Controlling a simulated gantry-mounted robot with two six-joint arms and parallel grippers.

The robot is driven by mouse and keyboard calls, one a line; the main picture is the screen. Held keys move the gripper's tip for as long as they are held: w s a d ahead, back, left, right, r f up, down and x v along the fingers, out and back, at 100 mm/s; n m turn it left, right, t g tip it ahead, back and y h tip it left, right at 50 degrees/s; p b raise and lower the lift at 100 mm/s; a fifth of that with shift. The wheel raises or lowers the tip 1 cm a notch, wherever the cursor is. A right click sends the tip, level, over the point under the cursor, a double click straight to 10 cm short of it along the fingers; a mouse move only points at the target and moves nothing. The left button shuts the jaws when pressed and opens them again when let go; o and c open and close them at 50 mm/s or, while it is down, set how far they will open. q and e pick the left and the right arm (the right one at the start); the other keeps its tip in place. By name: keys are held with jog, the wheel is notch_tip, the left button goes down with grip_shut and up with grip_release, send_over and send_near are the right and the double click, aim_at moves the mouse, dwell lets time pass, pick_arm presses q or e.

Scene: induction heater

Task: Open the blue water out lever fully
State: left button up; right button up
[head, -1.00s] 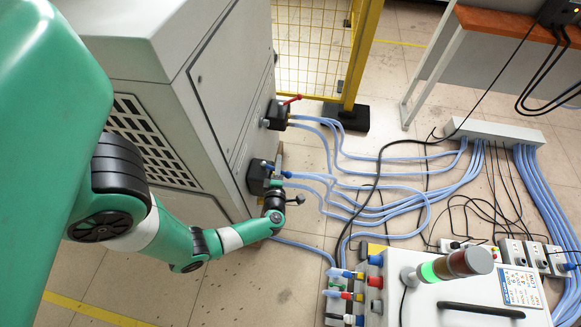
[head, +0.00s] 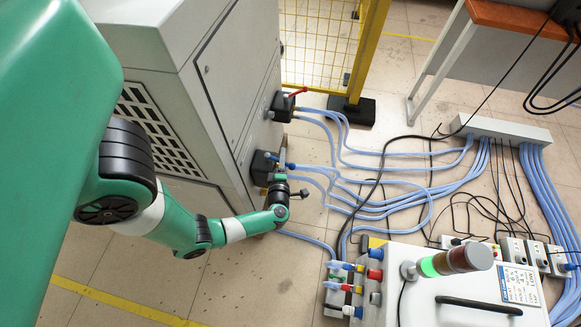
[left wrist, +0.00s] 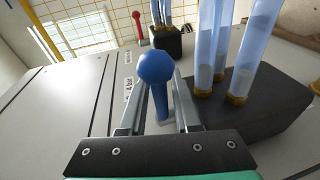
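The blue water out lever (left wrist: 157,70), with a round knob, stands between the two fingers of my left gripper (left wrist: 163,105) in the left wrist view. The fingers are apart, one on each side of the lever, with some gap visible beside its stem. I cannot tell whether either finger touches it. In the head view, my left gripper (head: 281,176) is at the lower dark valve block (head: 262,168) on the grey cabinet's side. The lever is small and partly covered there. My right gripper is not in view.
A red lever (head: 297,92) sits on the upper valve block (head: 281,108). Light blue hoses (left wrist: 245,50) rise close beside the blue lever and run across the floor. A yellow fence post (head: 364,55) stands behind. A white unit (head: 450,300) is at lower right.

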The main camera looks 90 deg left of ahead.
pick_arm(q)
jog(key=p+v, duration=0.2)
jog(key=v, duration=0.8)
jog(key=shift+d+p, duration=0.25)
jog(key=shift+p, duration=0.15)
